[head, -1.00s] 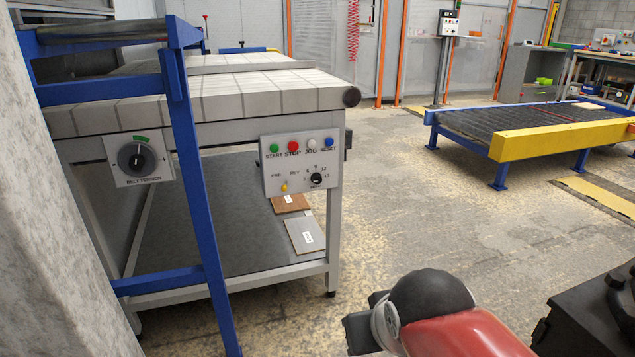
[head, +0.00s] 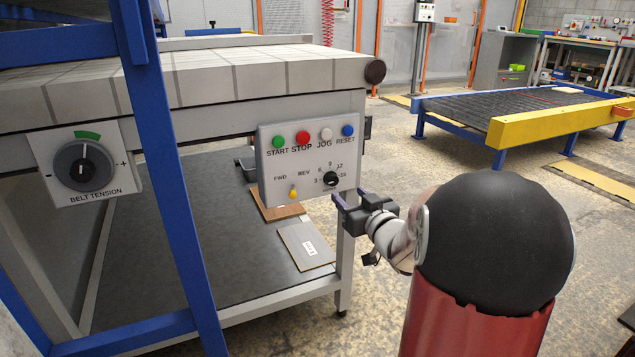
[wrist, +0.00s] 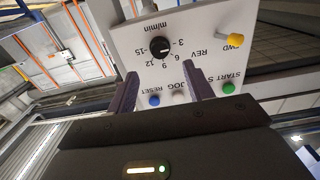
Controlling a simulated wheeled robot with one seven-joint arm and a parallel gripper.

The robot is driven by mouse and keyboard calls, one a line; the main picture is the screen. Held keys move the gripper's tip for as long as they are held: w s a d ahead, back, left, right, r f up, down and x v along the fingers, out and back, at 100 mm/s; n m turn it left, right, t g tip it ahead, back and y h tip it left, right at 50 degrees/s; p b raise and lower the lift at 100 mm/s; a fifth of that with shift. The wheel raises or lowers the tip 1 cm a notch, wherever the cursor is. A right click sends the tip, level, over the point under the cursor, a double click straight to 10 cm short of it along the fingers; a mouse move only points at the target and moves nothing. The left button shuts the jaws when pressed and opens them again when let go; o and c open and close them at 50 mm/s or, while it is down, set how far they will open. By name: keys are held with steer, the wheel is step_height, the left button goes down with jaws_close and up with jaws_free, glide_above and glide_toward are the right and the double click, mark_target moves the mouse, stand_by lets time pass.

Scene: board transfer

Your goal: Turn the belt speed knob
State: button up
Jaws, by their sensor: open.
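The belt speed knob (head: 330,179) is a small black dial on the light grey control panel (head: 268,160), ringed by numbers from 3 to 15. In the wrist view the same knob (wrist: 159,47) shows upside down with "m/min" beside it. My gripper (head: 352,197) is at the panel's lower right corner in the head view, close to the knob. In the wrist view my gripper (wrist: 160,82) has its two dark fingers apart, with the knob beyond and roughly between them. Nothing is held, and I see no contact with the knob.
Green START (head: 279,142), red STOP (head: 303,138), white JOG (head: 326,134) and blue RESET (head: 347,130) buttons sit above the knob. A yellow FWD/REV switch (head: 293,193) is to its left. A larger belt tension dial (head: 83,166) and a blue post (head: 165,170) stand further left.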

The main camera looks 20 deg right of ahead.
mark_target(334, 180)
steer(key=w, duration=0.7)
steer(key=shift+w+a+r, duration=0.1)
steer(key=shift+w, duration=0.15)
steer(key=c, duration=1)
steer(key=shift+o, duration=0.2)
